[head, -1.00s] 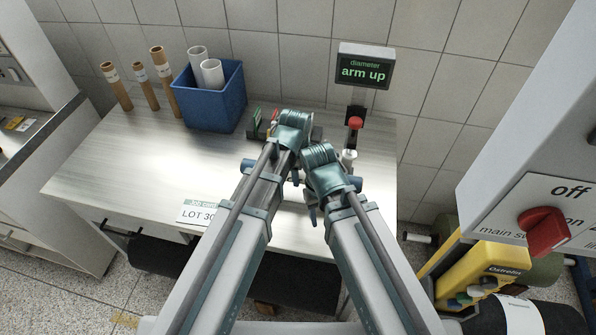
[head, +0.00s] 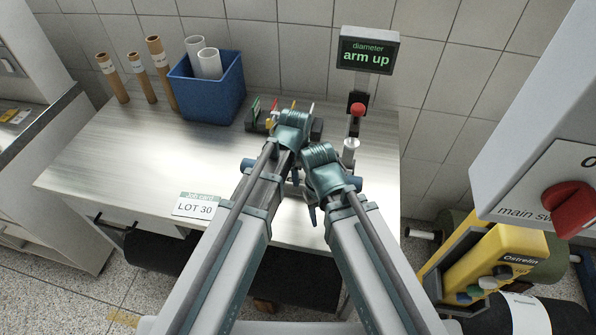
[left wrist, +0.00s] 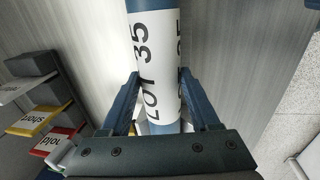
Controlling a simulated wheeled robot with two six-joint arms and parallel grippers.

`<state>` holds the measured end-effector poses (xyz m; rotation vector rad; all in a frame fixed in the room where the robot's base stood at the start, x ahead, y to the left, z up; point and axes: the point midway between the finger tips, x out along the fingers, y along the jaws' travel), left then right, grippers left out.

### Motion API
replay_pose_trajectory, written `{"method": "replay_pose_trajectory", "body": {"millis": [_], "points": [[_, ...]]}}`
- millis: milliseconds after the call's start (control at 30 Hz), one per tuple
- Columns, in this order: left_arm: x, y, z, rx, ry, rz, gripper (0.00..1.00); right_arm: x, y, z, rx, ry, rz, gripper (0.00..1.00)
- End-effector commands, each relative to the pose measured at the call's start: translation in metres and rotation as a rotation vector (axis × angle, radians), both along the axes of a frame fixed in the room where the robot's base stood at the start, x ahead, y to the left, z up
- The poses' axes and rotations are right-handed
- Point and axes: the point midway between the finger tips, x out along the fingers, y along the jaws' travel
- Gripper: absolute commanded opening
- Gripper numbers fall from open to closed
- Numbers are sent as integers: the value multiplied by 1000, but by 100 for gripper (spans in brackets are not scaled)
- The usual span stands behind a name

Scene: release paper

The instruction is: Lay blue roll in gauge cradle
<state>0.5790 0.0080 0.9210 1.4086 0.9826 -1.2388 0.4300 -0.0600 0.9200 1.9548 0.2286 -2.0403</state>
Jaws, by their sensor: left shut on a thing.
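My left gripper is shut around a blue roll (left wrist: 140,6) with a white LOT 35 label, seen between its fingers in the left wrist view (left wrist: 157,100). In the head view my arms hide most of the roll; a blue end (head: 248,164) shows left of the left wrist. The gauge (head: 357,110) stands at the table's back right, with a red knob and a display (head: 368,52) reading "diameter arm up". Its cradle is hidden or cannot be made out behind my arms. My right gripper (head: 312,214) is beside the left one, mostly hidden by its own wrist.
A blue bin (head: 207,100) with white tubes and several brown tubes (head: 140,77) stand at the back left. A rack with coloured tabs (head: 262,122) is just behind my left wrist. A LOT 30 card (head: 196,205) lies at the front edge. The table's left middle is clear.

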Motion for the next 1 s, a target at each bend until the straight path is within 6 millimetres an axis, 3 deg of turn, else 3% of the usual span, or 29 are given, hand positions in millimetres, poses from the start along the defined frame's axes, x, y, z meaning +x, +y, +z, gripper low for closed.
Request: {"method": "replay_pose_trajectory", "body": {"millis": [300,333,500,1000], "points": [[0,0,-5,0,0,0,0,0,0,-5,0,0,0,50],[0,0,-5,0,0,0,64,0,0,-5,0,0,0,50],[0,0,-5,0,0,0,95,0,0,-5,0,0,0,50],[-1,0,2,0,0,0,97,0,0,2,0,0,0,50]]}}
